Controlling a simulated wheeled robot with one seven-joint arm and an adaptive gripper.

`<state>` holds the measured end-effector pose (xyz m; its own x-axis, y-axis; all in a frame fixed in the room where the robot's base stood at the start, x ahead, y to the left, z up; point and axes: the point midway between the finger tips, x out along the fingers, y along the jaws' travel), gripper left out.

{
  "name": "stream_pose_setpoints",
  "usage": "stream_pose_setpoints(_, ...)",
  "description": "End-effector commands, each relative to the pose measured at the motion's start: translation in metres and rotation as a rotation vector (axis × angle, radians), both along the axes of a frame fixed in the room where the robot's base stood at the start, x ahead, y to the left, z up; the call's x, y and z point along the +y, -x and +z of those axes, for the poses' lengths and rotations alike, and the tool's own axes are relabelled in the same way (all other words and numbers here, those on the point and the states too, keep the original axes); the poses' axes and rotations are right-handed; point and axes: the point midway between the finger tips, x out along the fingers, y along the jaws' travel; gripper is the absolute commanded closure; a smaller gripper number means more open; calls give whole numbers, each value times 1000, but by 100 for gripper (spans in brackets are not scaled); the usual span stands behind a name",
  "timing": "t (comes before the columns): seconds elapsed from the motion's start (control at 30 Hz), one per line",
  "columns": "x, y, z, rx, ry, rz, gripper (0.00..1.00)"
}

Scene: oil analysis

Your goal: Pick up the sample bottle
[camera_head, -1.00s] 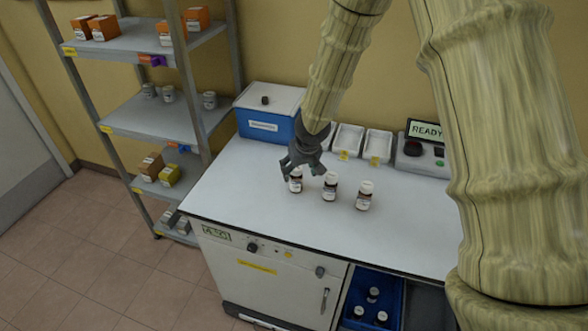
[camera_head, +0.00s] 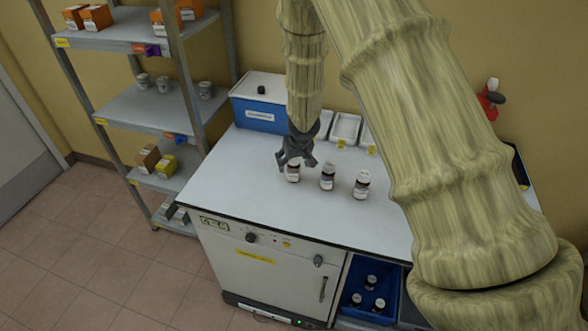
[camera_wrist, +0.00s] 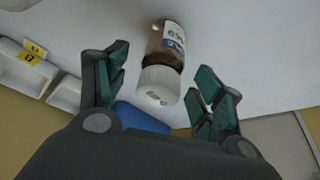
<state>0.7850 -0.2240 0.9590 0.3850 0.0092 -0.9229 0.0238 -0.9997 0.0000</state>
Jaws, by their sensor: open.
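Three brown sample bottles with white labels stand in a row on the white worktop (camera_head: 250,185). My gripper (camera_head: 295,162) is at the left bottle (camera_head: 293,174), just above and around its top in the head view. The middle bottle (camera_head: 327,177) and the right bottle (camera_head: 361,185) stand apart from it. In the wrist view, one bottle (camera_wrist: 166,60) with a white cap lies between the open fingers of my gripper (camera_wrist: 160,88), with gaps on both sides. The label shows partly. Whether any finger touches the bottle cannot be told.
A blue box with a white lid (camera_head: 260,105) stands behind on the left. White trays (camera_head: 345,129) sit at the back, partly behind my arm. A shelf rack (camera_head: 150,108) stands left of the bench. A blue crate (camera_head: 368,293) with several bottles is below.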

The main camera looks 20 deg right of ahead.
Motion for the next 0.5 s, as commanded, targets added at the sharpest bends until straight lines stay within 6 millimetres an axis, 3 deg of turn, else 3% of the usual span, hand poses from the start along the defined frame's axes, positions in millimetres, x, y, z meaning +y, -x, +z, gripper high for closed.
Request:
stream_pose_setpoints(0.23,0,-10,-23,2,2,0,33)
stream_pose_setpoints(0.5,0,-13,-28,0,1,2,33)
